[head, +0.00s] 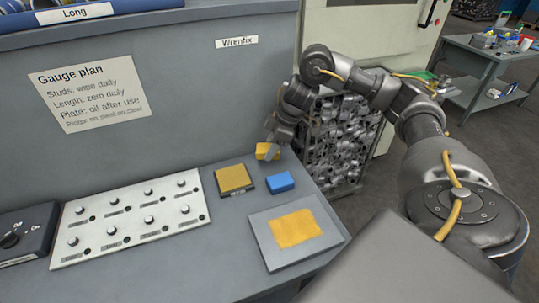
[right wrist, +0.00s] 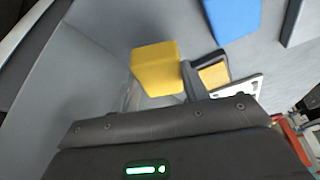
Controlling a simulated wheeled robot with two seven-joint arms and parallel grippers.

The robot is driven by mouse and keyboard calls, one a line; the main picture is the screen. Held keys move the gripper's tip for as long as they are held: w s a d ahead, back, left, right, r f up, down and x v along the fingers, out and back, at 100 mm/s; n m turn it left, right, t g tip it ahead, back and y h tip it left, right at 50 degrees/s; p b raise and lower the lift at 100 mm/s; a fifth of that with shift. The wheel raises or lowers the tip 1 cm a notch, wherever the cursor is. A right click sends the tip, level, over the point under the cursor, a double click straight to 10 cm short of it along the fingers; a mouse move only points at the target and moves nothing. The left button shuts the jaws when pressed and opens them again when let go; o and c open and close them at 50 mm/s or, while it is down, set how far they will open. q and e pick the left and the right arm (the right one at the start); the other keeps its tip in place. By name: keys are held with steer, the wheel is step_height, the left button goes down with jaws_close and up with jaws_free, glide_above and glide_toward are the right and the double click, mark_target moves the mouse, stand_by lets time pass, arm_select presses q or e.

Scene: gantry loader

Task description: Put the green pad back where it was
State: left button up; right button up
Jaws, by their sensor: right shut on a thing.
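No green pad shows on the console top in either view. My right gripper (head: 272,141) is shut on a yellow block (head: 266,151), held near the console's back right, behind the blue block. The yellow block also shows in the right wrist view (right wrist: 155,66), with a finger beside it. A blue block (head: 280,182) sits on the console. Left of it lies a yellow pad on a dark base (head: 234,178). In front is a grey plate (head: 262,224) with a yellow-orange patch. My left gripper is not in view.
A white panel with several knobs (head: 130,222) and a dark dial box (head: 22,236) fill the console's left. The upright back panel (head: 180,90) stands behind. A bin of metal parts (head: 345,140) stands beyond the right edge. A side table (head: 475,58) stands far right.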

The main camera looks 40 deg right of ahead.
step_height(320, 180, down, 3)
steer(key=shift+w+r+b, duration=0.15)
steer(key=shift+b, duration=0.3)
steer(key=shift+w+d+f, duration=0.1)
steer(key=shift+f, duration=0.45)
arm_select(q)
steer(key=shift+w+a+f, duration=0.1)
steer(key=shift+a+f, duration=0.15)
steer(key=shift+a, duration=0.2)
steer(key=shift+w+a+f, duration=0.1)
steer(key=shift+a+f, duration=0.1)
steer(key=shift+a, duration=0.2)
arm_select(e)
steer(key=shift+r, duration=0.1)
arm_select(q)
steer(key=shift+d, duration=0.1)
arm_select(e)
steer(key=o, duration=0.9)
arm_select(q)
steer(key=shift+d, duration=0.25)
